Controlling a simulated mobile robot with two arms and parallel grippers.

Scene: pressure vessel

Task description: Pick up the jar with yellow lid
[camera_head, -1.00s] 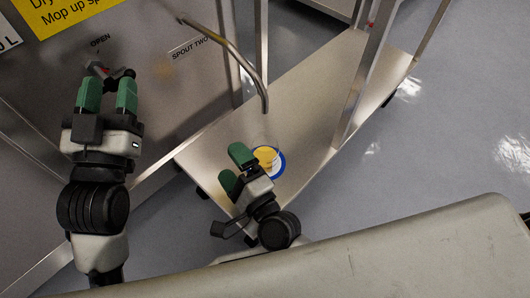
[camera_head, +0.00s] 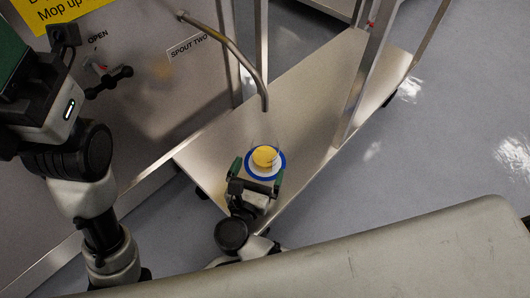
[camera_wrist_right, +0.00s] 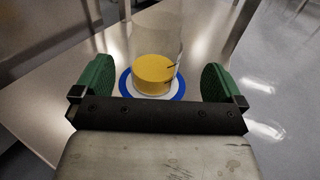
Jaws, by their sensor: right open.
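The jar (camera_head: 265,157) stands upright on the steel shelf under the spout. It shows a round yellow part and faint clear walls, inside a blue-rimmed white disc (camera_head: 249,171). In the right wrist view the jar (camera_wrist_right: 153,73) sits between the two green fingers of my right gripper (camera_wrist_right: 158,82), slightly beyond them, with a gap on each side. My right gripper (camera_head: 260,176) is open and low over the shelf, at the jar's near side. My left gripper (camera_head: 14,58) is at the upper left edge, partly cut off; its fingertips are hidden.
The steel shelf (camera_head: 310,100) is otherwise bare, with an upright post (camera_head: 365,80) on its right. The curved spout (camera_head: 228,50) hangs above the jar. A red-and-black valve handle (camera_head: 108,78) is on the steel panel at left. A pale surface (camera_head: 400,245) crosses the foreground.

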